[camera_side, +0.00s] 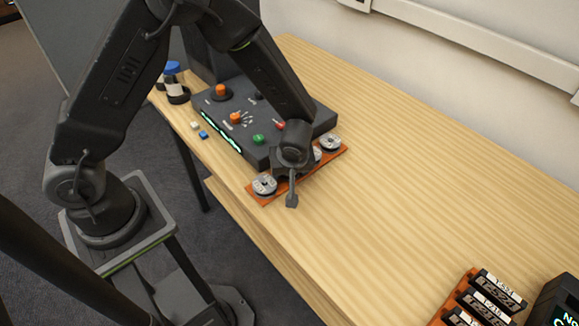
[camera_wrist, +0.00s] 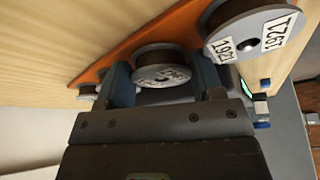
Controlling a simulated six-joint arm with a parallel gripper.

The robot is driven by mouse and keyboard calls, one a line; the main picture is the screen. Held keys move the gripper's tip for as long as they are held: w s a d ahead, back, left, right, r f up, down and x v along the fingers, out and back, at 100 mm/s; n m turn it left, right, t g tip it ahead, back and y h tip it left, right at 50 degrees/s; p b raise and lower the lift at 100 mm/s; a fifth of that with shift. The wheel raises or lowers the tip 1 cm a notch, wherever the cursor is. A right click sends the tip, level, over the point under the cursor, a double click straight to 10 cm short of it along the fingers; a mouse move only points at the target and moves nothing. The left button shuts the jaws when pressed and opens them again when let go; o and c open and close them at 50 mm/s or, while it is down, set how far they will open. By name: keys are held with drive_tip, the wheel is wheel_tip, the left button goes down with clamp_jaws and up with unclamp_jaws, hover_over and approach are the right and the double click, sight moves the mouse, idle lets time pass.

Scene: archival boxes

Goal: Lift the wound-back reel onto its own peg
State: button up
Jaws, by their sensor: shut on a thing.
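My gripper (camera_wrist: 163,82) is shut on a reel (camera_wrist: 162,76), with one finger on each side of it. This reel has a dark winding and a grey face with a white label that I cannot read. It appears over the orange board (camera_side: 288,178); whether it touches the board I cannot tell. In the side view my gripper (camera_side: 289,174) hides it. A larger-looking reel marked 1921 (camera_wrist: 250,36) is right of my gripper in the wrist view. Grey reels stand at the board's near-left end (camera_side: 264,185) and far-right end (camera_side: 331,142). No bare peg is clearly visible.
A dark console (camera_side: 238,115) with orange, green and red controls stands just behind the board. Small white and blue blocks (camera_side: 200,131) lie left of it. Labelled boxes (camera_side: 490,299) in an orange rack and a dark display unit (camera_side: 560,303) stand lower right. The table's middle is clear.

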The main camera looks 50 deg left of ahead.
idle(0.3)
drive_tip(key=o, duration=0.9)
drive_tip(key=shift+c, duration=0.2)
drive_tip(key=shift+o, duration=0.7)
drive_tip(key=shift+s, duration=0.1)
drive_tip(key=shift+f, duration=0.1)
drive_tip(key=shift+r, duration=3.6)
drive_tip(key=shift+r, duration=0.1)
